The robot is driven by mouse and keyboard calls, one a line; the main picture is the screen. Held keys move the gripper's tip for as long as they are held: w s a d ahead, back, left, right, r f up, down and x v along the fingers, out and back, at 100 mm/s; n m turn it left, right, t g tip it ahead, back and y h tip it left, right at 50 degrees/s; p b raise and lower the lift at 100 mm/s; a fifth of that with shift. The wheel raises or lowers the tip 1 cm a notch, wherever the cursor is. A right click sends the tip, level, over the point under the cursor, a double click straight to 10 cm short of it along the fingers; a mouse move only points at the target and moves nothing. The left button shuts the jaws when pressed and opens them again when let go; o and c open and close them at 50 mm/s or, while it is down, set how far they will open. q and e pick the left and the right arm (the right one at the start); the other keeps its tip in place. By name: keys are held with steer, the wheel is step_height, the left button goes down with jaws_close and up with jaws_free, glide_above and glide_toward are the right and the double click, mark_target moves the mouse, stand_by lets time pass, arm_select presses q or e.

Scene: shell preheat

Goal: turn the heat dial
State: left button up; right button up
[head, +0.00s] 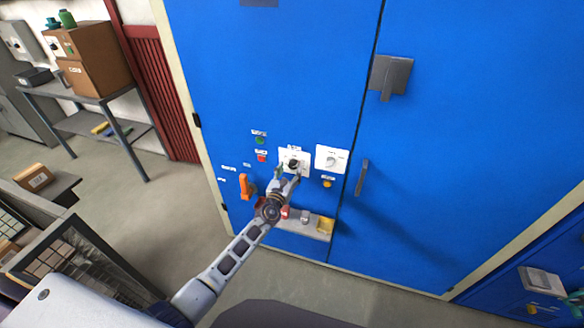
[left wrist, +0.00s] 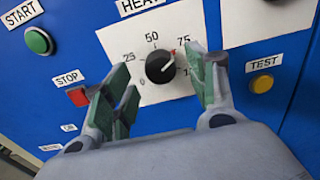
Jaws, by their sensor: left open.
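The heat dial (left wrist: 160,68) is a black round knob on a white plate marked HEAT, with numbers including 50 and 75. Its white pointer line aims up and right, near a small red mark by the 75. The dial also shows in the head view (head: 294,164) on the blue cabinet. My left gripper (left wrist: 165,80) is open, with green-padded fingers on either side of the dial. I cannot tell whether a finger touches it. In the head view my left gripper (head: 287,178) reaches the dial's plate. My right gripper is not in view.
A green START button (left wrist: 39,41), a red STOP button (left wrist: 78,97) and a yellow TEST button (left wrist: 262,83) surround the dial plate. An orange handle (head: 245,187) is left of my arm. A small shelf (head: 310,228) juts out below. A second white plate (head: 332,158) is at right.

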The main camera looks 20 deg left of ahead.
mark_target(292, 166)
arm_select(q)
steer(key=shift+w, duration=1.6)
steer(key=c, duration=1)
